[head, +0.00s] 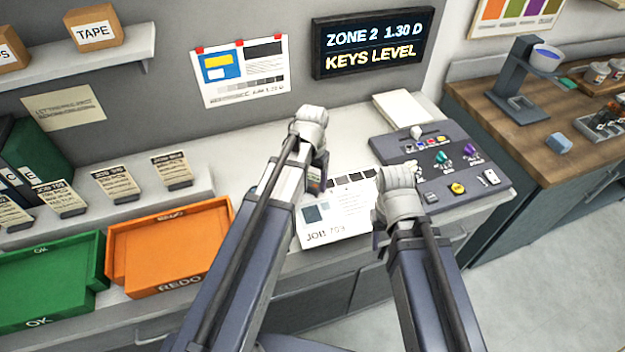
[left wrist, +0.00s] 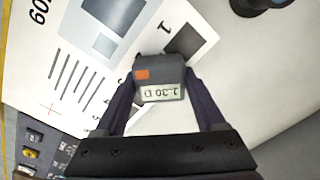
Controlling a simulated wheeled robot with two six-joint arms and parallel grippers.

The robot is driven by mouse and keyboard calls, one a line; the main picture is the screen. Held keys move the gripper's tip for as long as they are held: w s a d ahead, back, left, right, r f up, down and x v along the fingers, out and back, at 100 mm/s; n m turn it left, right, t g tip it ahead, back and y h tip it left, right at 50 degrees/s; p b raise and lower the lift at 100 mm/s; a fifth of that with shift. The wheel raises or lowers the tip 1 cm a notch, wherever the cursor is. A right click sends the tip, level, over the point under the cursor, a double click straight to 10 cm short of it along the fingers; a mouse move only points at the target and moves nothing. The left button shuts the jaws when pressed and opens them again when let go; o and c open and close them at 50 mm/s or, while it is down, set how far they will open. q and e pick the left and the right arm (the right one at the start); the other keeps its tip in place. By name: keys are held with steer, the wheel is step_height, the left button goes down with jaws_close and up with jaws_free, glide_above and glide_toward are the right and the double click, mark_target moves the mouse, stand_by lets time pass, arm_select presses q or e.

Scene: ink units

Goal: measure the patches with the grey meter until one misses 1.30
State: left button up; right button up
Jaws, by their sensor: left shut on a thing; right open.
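A white sheet (head: 325,222) printed JOB 709 lies on the counter with a row of dark patches (head: 355,178) along its far edge. My left gripper (head: 316,172) is shut on the small grey meter (head: 315,184), over the left part of the row. In the left wrist view the meter (left wrist: 159,76) sits between both fingers, with an orange square and a display that seems to read 1.30 D, upside down. A dark patch (left wrist: 186,42) shows beside it. The patch under the meter is hidden. My right gripper (head: 398,180) is open near the sheet's right edge.
A wall display (head: 372,40) reads ZONE 2 1.30 D, KEYS LEVEL. A console (head: 440,160) with coloured keys and knobs stands right of the sheet. Green OK (head: 50,280) and orange REDO (head: 165,245) trays are at left. Job cards (head: 116,182) stand behind them.

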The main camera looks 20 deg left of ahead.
stand_by(0.4)
arm_select(q)
step_height(320, 180, up, 3)
steer(key=p, duration=0.3)
stand_by(0.4)
stand_by(1.1)
